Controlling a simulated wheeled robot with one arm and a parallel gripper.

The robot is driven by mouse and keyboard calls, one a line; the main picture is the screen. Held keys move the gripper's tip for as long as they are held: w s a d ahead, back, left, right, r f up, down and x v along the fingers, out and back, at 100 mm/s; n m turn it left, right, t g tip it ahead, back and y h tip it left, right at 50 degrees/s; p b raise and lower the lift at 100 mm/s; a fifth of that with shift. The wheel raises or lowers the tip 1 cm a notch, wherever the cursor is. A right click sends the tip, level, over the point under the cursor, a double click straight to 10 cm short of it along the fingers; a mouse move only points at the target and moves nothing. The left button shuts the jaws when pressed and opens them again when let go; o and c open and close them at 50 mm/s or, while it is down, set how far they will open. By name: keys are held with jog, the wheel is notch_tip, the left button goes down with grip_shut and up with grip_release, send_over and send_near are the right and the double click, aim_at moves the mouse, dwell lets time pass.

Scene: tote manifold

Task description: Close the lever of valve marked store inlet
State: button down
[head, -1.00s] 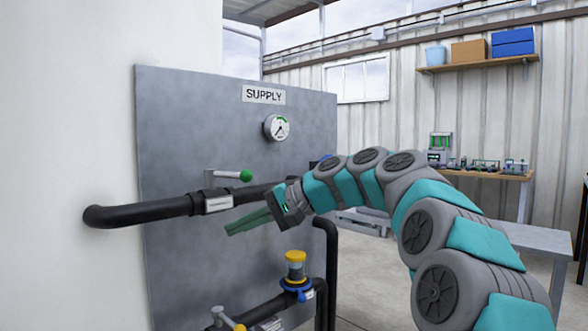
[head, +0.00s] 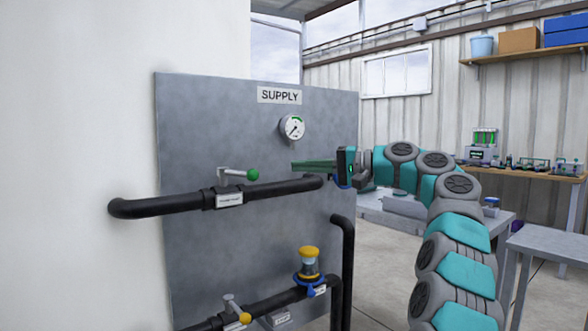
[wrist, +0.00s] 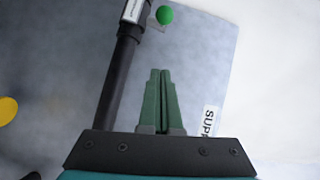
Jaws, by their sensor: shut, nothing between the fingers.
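The upper valve has a silver lever (head: 233,173) with a green ball (head: 252,174); the lever lies roughly along its black pipe (head: 168,207). Its white tag (head: 229,198) is too small to read surely. A lower valve has a lever with a yellow ball (head: 244,318) and a tag (head: 281,319), also unreadable. My gripper (head: 294,165) is shut and empty, pointing left in front of the panel, right of the green ball and apart from it. In the wrist view, the shut fingertips (wrist: 160,72) point towards the green ball (wrist: 164,15), with a gap between.
The grey panel (head: 195,130) carries a SUPPLY sign (head: 279,95) and a gauge (head: 292,128). A yellow-capped fitting (head: 309,262) stands on the lower pipe (head: 262,305). A vertical pipe (head: 347,270) stands at right. Benches are behind my arm.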

aim_at(237, 173)
jog(key=a+f+b, duration=0.1)
jog(key=a+b, duration=0.2)
jog(key=a, duration=0.7)
jog(key=shift+s+f, duration=0.15)
jog(key=shift+s, duration=0.05)
dwell(0.3)
